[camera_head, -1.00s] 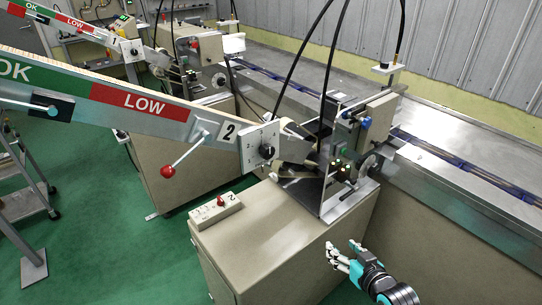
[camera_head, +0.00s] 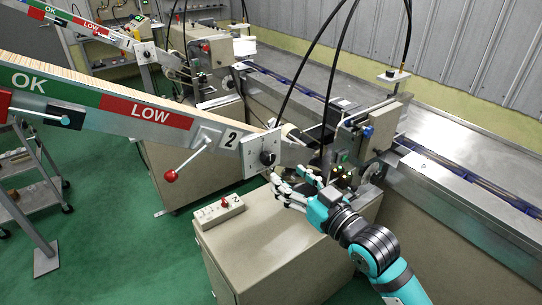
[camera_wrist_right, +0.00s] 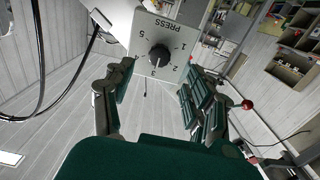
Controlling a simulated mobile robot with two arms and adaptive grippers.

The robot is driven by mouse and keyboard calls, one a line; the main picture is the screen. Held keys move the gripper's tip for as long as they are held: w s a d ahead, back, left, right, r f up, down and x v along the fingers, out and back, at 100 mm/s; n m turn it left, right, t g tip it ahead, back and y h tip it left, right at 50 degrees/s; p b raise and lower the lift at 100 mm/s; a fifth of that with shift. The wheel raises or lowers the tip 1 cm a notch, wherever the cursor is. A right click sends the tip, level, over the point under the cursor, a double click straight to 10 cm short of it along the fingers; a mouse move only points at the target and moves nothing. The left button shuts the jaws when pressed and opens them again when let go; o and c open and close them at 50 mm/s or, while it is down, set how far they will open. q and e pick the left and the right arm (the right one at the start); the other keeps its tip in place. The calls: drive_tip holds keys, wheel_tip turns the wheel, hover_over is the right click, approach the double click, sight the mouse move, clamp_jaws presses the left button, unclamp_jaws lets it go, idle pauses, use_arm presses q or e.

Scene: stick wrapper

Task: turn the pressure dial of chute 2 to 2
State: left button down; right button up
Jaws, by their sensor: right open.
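The chute 2 pressure dial (camera_head: 267,157) is a black round knob on a pale square plate at the lower end of the chute marked 2 (camera_head: 231,138). In the right wrist view the dial (camera_wrist_right: 159,55) faces me, with PRESS and numbers printed around it; I cannot tell exactly where its pointer stands. My right gripper (camera_head: 288,183) is open and empty, just below and right of the dial plate, apart from the knob. In the wrist view its fingers (camera_wrist_right: 152,88) stand either side below the dial. My left gripper is not in view.
A lever with a red ball (camera_head: 171,176) hangs below the chute. A small switch box with a red knob (camera_head: 225,203) sits on the beige cabinet (camera_head: 265,250). Chute 1 (camera_head: 95,35) is farther back left. Black cables hang above the machine.

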sight(271, 161)
drive_tip(key=p+x, duration=0.1)
drive_tip(key=x, duration=0.5)
drive_tip(key=shift+w+a, duration=0.15)
drive_tip(key=shift+w, duration=0.05)
drive_tip(key=shift+w+a+p, duration=0.35)
drive_tip(key=shift+w+a, duration=0.05)
drive_tip(key=shift+w, duration=0.15)
drive_tip(key=shift+c, duration=0.2)
clamp_jaws()
drive_tip(key=shift+n, duration=0.3)
drive_tip(key=n, duration=0.5)
drive_tip(key=n+p, duration=0.1)
drive_tip(key=n, duration=0.5)
drive_tip(key=shift+d, duration=0.1)
